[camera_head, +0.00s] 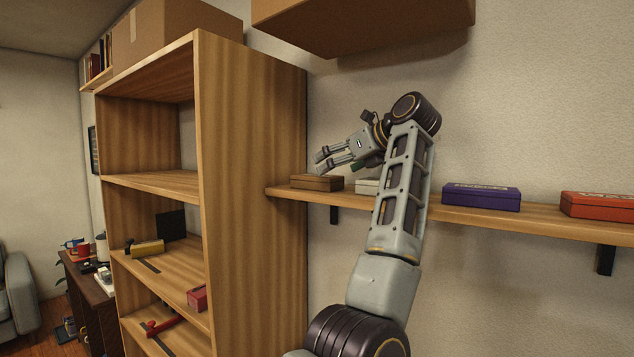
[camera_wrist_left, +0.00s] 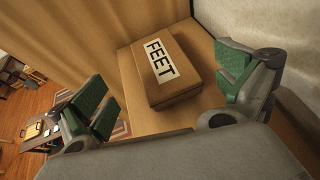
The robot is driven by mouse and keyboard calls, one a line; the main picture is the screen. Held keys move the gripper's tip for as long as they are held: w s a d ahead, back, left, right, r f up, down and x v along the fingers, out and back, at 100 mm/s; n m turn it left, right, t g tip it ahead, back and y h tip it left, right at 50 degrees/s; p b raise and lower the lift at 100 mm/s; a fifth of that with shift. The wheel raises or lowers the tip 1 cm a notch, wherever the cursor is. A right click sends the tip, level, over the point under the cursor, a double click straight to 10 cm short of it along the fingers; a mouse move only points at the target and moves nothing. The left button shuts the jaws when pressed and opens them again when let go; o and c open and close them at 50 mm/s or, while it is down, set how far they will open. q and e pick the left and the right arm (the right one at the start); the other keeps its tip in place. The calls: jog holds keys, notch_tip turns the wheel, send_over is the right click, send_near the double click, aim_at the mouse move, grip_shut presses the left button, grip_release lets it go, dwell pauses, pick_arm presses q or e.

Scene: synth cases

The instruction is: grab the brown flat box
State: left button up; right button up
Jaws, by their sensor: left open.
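The brown flat box (camera_head: 317,183) lies at the left end of the wall shelf (camera_head: 283,192), beside the tall bookcase. In the left wrist view the brown flat box (camera_wrist_left: 183,91) shows a white label reading FEET. My left gripper (camera_head: 321,161) is just above the box in the head view, tilted down toward it. In the left wrist view my left gripper (camera_wrist_left: 168,92) is open, with one green-padded finger on either side of the box and nothing held. Contact with the box cannot be made out. My right gripper is not in view.
A pale box (camera_head: 367,187) sits just right of the brown one, partly hidden by my arm. A purple box (camera_head: 481,198) and a red box (camera_head: 597,206) lie farther right. The wooden bookcase (camera_head: 255,200) stands close on the left. A large cardboard box (camera_head: 365,25) hangs over the shelf.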

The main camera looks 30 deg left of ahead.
aim_at(317, 182)
pick_arm(q)
jog(key=shift+w+a+f, duration=0.2)
jog(key=shift+a+f, duration=0.1)
jog(key=shift+a, duration=0.35)
jog(key=shift+p+x, duration=0.9)
jog(key=shift+x, duration=1.7)
jog(key=shift+d+f, duration=0.1)
jog(key=shift+f, duration=0.05)
jog(key=c, duration=1.3)
